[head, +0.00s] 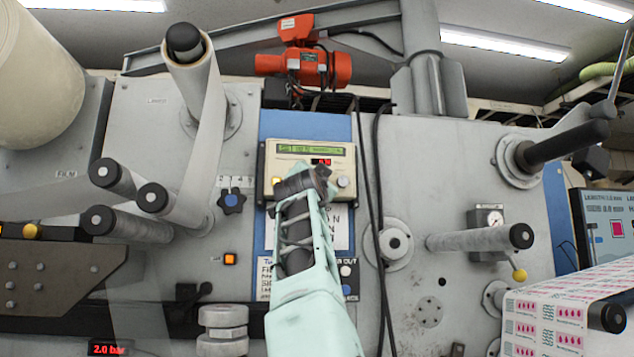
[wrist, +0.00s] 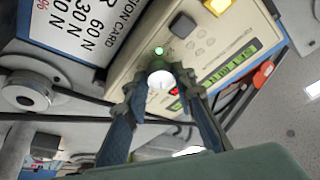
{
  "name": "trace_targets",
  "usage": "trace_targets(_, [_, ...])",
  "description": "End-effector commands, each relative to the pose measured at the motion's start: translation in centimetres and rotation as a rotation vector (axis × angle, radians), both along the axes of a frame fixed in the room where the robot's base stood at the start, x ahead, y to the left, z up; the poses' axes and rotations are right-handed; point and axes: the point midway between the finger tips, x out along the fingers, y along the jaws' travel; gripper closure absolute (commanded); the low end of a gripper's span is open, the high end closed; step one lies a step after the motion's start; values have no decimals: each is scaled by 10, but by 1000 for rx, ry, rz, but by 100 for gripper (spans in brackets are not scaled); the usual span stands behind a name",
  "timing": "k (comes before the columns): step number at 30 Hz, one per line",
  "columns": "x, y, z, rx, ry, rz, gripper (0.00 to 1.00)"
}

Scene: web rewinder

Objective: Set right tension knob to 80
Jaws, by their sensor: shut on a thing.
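The tension control box (head: 266,172) is a beige panel on a blue plate in the middle of the head view. It also fills the upper middle of the wrist view (wrist: 130,75). My gripper (wrist: 160,82) is shut on the pale round tension knob (wrist: 160,75), with one finger on each side. In the head view my gripper (head: 318,182) covers the lower middle of the box. A red number display (head: 321,162) sits below the green screen (head: 308,149); its digits are too small to read. The knob's setting cannot be read.
The wrist view shows a yellow button (wrist: 217,5), a dark square button (wrist: 205,32) and a pale round button (wrist: 182,25) on the box. Black cables (head: 373,200) hang just right of it. Rollers (head: 470,240) stick out on both sides.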

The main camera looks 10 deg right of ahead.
Motion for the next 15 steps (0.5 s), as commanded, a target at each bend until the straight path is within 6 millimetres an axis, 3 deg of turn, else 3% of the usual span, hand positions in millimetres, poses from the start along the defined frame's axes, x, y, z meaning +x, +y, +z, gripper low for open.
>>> trace_targets(4, [-1, 0, 2, -3, -6, 1, 100])
trace_targets(5, [-1, 0, 3, -3, -6, 1, 73])
trace_targets(9, [-1, 0, 2, -2, -4, 1, 58])
trace_targets(15, [-1, 0, 1, -2, -3, 1, 58])
